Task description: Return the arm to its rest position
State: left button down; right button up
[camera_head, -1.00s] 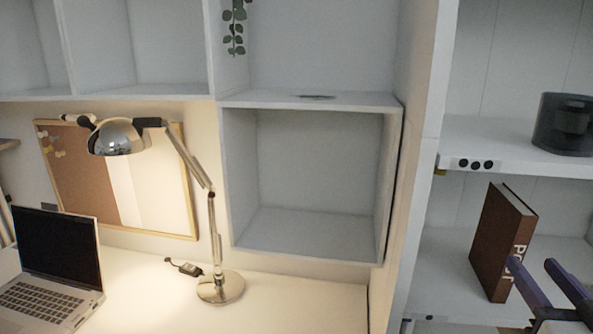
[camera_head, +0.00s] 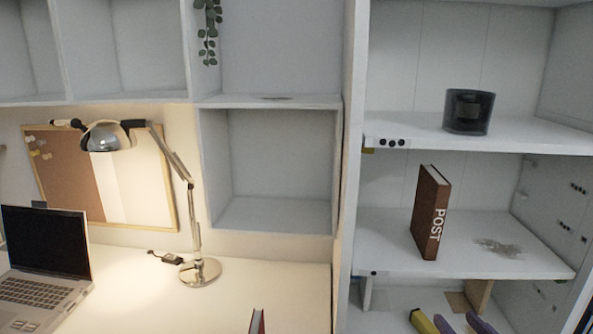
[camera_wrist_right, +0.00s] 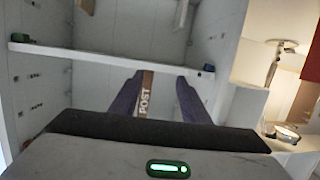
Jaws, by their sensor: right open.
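My right gripper (camera_head: 460,322) shows only as purple fingertips at the bottom edge of the head view, below the shelf with the brown book. In the right wrist view its two fingers (camera_wrist_right: 158,92) are spread apart with nothing held between them. The brown book (camera_head: 430,213) marked POST stands upright on the middle shelf, apart from the gripper. In the wrist view the book (camera_wrist_right: 146,95) appears beyond the fingers, in the gap between them.
The shelf unit's middle board (camera_head: 385,255) lies above my fingertips. A dark round container (camera_head: 469,111) stands on the upper shelf. A lamp (camera_head: 200,271) and laptop (camera_head: 45,250) are on the left desk.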

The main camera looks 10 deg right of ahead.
jog(key=s+a+f+n+g+y, duration=0.1)
jog(key=s+a+f+g, duration=0.1)
jog(key=s+a+f, duration=0.3)
jog(key=s+a+f+n+g+y, duration=0.1)
jog(key=s+a+f+g+y, duration=0.1)
jog(key=s+a+f, duration=0.3)
jog(key=s+a+f+n+g+y, duration=0.1)
jog(key=s+a+f, duration=0.3)
jog(key=a+f, duration=0.6)
notch_tip(320, 180, down, 8)
jog(key=shift+s+a+f+n+g+y, duration=0.15)
jog(key=shift+s+a+n+g+y, duration=0.25)
jog(key=shift+g+y, duration=0.25)
